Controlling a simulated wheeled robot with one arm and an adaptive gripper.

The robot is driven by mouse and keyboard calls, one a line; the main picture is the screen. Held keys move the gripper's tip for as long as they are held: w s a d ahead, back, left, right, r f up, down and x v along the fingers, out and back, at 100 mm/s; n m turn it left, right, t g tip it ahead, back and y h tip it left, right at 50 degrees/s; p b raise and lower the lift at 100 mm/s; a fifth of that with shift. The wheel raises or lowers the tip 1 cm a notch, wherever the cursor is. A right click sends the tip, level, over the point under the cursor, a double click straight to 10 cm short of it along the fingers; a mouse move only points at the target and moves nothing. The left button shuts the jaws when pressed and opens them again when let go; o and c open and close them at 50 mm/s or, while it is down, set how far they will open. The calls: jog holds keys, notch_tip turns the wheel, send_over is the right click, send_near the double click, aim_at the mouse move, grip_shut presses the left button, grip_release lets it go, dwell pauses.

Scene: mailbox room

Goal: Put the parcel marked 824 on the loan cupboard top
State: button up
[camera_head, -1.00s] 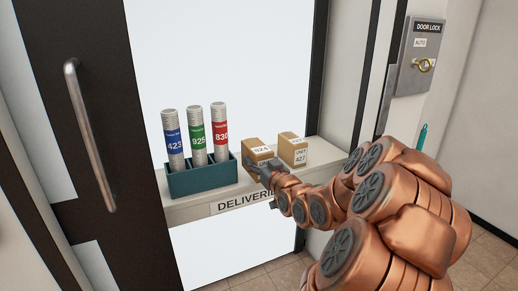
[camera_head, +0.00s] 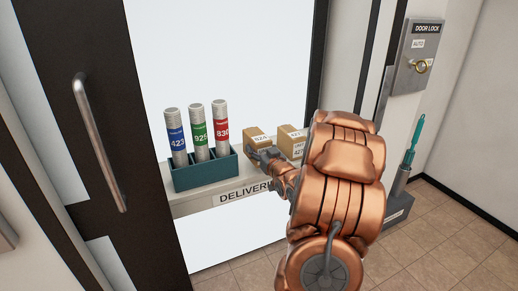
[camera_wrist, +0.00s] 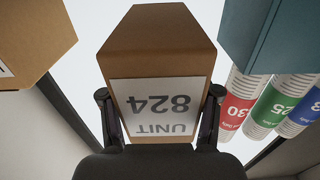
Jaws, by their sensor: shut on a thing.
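The parcel marked 824 (camera_head: 256,136) is a small brown box with a white label, at the delivery shelf (camera_head: 205,198). In the wrist view the parcel (camera_wrist: 157,45) fills the middle, its label reading UNIT 824 upside down. My gripper (camera_wrist: 159,94) is shut on it, one finger at each side of the label. In the head view my gripper (camera_head: 262,153) reaches the box's near side. I cannot tell whether the box still touches the shelf. The loan cupboard top is not identifiable in these views.
A second parcel (camera_head: 291,134) stands close right of the held one. A teal rack (camera_head: 205,173) with blue 423, green and red 830 tubes stands to its left. A glass pane is behind, a door handle (camera_head: 98,140) at left, and a door lock box (camera_head: 418,58) at right.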

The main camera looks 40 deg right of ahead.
jog(key=shift+w+d+f, duration=0.1)
jog(key=shift+w+d, duration=1.7)
jog(key=shift+w+d+f+p, duration=0.1)
jog(key=shift+f+p, duration=0.15)
jog(key=shift+p, duration=0.05)
jog(key=shift+f, duration=1.55)
jog(key=shift+f, duration=0.15)
jog(key=o, duration=1.7)
